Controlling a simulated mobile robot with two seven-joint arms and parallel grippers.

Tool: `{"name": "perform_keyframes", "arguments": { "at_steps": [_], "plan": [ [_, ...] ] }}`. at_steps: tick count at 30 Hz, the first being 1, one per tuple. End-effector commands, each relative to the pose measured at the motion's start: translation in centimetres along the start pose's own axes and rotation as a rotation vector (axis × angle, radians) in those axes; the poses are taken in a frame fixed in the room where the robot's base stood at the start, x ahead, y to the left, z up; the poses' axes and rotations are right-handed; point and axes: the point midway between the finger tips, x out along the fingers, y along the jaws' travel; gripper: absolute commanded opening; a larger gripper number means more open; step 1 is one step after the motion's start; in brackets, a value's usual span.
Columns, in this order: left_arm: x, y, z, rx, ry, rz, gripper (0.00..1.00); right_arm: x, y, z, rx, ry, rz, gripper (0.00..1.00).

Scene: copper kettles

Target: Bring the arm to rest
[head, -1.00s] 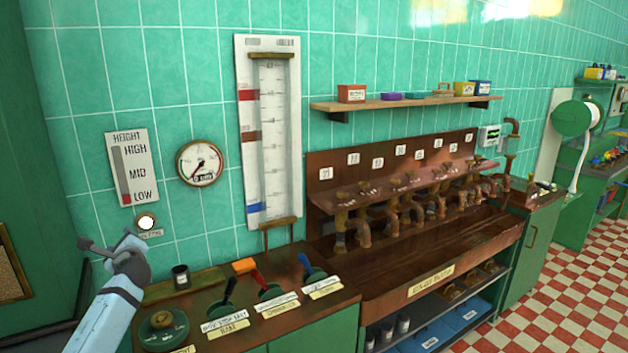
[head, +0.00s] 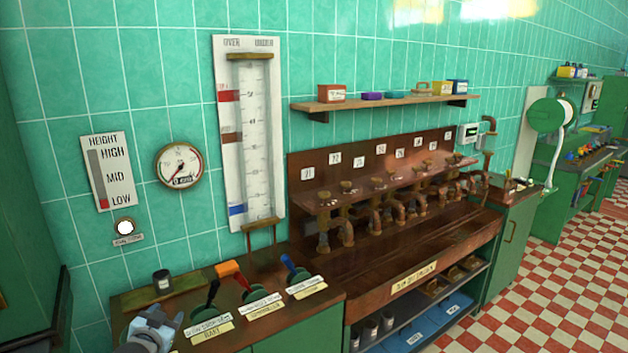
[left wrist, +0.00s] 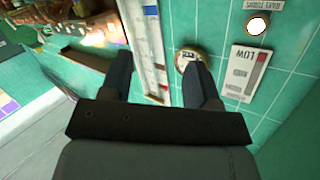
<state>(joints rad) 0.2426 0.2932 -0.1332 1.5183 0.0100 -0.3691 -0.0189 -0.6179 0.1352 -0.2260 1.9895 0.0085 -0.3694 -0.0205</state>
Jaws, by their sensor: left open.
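My left gripper (head: 152,328) shows at the bottom left of the head view, low over the left end of the lever counter (head: 190,292). It is cut off by the lower picture edge. In the left wrist view my left gripper (left wrist: 158,78) has its two dark fingers well apart, with nothing between them. The tiled wall with the round gauge (left wrist: 190,58) and the tall scale (left wrist: 146,45) lies beyond the fingers. My right gripper is in neither view.
A black-handled lever (head: 213,290), a red one (head: 243,282) and a blue one (head: 289,264) stand up from the counter beside my gripper. A small dark jar (head: 162,282) stands behind it. A brown bench with taps (head: 400,245) is to the right. The checkered floor (head: 540,270) is clear.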

Motion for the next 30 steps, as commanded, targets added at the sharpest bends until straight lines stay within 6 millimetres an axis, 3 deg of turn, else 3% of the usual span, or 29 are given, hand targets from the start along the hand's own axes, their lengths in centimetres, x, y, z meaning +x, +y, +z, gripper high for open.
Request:
{"name": "perform_keyframes", "arguments": {
  "at_steps": [1,3,5,9,15,18,21,24,30],
  "plan": [
    [-2.1,2.6,2.6,-0.008,-0.028,0.032,0.56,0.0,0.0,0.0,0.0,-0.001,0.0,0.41],
    [-5.1,5.8,5.6,-0.023,-0.061,0.074,0.56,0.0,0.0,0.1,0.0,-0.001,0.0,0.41],
    [-8.0,8.5,7.9,-0.038,-0.09,0.108,0.56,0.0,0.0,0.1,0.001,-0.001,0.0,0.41],
    [-15.7,14.3,12.6,-0.084,-0.162,0.186,0.56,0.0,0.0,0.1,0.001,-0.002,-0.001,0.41],
    [-26.9,20.5,16.3,-0.166,-0.26,0.271,0.56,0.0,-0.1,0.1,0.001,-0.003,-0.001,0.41],
    [-31.1,22.2,17.1,-0.198,-0.297,0.296,0.56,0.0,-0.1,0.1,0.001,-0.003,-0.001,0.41],
    [-33.8,23.2,17.3,-0.222,-0.321,0.309,0.56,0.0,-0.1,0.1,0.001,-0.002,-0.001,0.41],
    [-35.1,23.7,17.4,-0.233,-0.333,0.316,0.56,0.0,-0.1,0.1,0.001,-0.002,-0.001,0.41],
    [-35.3,23.8,17.4,-0.235,-0.335,0.318,0.56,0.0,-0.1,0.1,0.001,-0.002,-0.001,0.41]
  ]
}}
